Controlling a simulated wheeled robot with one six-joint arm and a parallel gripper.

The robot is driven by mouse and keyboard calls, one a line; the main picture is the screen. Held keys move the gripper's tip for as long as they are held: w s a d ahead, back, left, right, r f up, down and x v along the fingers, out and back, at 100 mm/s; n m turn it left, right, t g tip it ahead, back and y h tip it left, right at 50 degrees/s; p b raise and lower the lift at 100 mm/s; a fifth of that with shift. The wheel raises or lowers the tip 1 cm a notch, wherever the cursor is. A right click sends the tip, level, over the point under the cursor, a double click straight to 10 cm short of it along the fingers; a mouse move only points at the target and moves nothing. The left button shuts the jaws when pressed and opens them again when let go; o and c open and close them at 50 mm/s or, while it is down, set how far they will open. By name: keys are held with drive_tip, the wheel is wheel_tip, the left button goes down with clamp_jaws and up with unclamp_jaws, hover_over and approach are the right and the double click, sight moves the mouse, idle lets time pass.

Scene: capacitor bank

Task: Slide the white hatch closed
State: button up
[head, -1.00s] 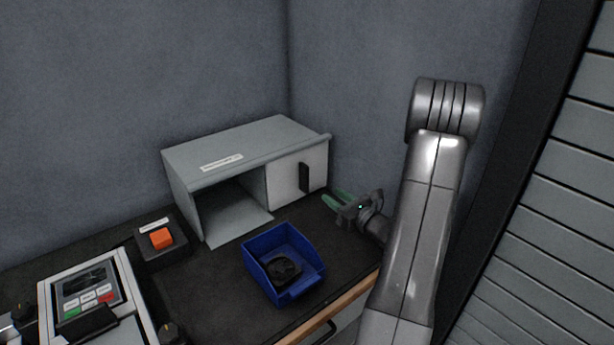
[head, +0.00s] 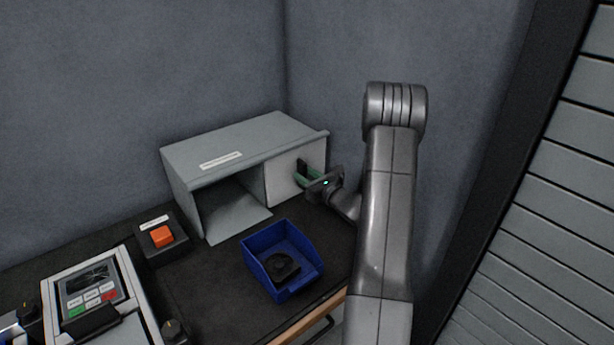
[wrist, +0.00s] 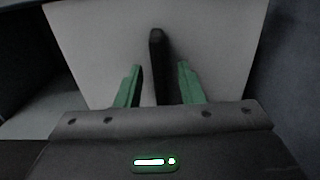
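The white hatch (head: 283,184) covers the right part of the grey cabinet's front. The cabinet's left part is open. The dark upright handle (head: 302,168) stands out from the hatch. My gripper (head: 304,176) is at the handle, with its green fingers pointing at the hatch. In the wrist view, the handle (wrist: 157,62) rises between the two green fingertips (wrist: 160,68), with a gap on each side. The gripper is open and not closed on the handle. The white hatch (wrist: 215,45) fills most of the wrist view behind it.
The grey cabinet (head: 235,145) stands on a dark bench against the wall. A blue bin (head: 300,283) with a black round object (head: 282,267) sits in front. An orange button box (head: 162,236) and a keypad device (head: 90,290) are to the left.

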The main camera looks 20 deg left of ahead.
sight(286, 175)
clamp_jaws()
drive_tip(key=s+a+b, duration=0.1)
drive_tip(key=s, duration=0.1)
drive_tip(key=s+a+b, duration=0.1)
drive_tip(key=s, duration=0.1)
drive_tip(key=shift+a+b, duration=0.2)
drive_tip(key=shift+b, duration=0.1)
unclamp_jaws()
drive_tip(key=b+v, duration=0.1)
drive_tip(key=v, duration=1.3)
drive_tip(key=shift+b, duration=0.4)
